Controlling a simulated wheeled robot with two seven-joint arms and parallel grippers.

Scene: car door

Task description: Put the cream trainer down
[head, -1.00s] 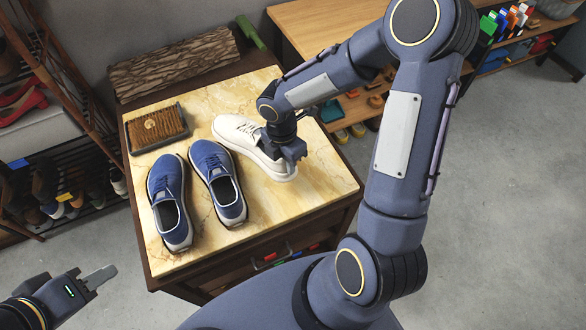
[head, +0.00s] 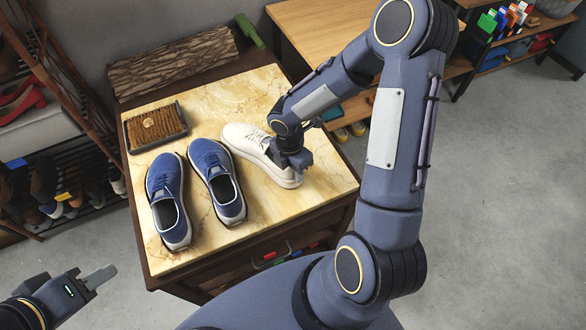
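The cream trainer (head: 246,137) is at the right side of the marble-topped cabinet (head: 215,240), its toe pointing to the back left and its heel to the front right. My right gripper (head: 296,163) is at the trainer's heel collar and looks shut on it; its fingertips are partly hidden. The sole is at or just above the top; I cannot tell whether it touches. A pair of blue trainers, left one (head: 165,185) and right one (head: 216,170), stands to its left. My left gripper (head: 100,277) is away at the lower left, seen edge-on.
A brush in a dark tray (head: 155,127) lies at the top's back left. A shoe rack (head: 70,165) stands at left and a wooden bench (head: 320,25) at back right. The marble front right is clear.

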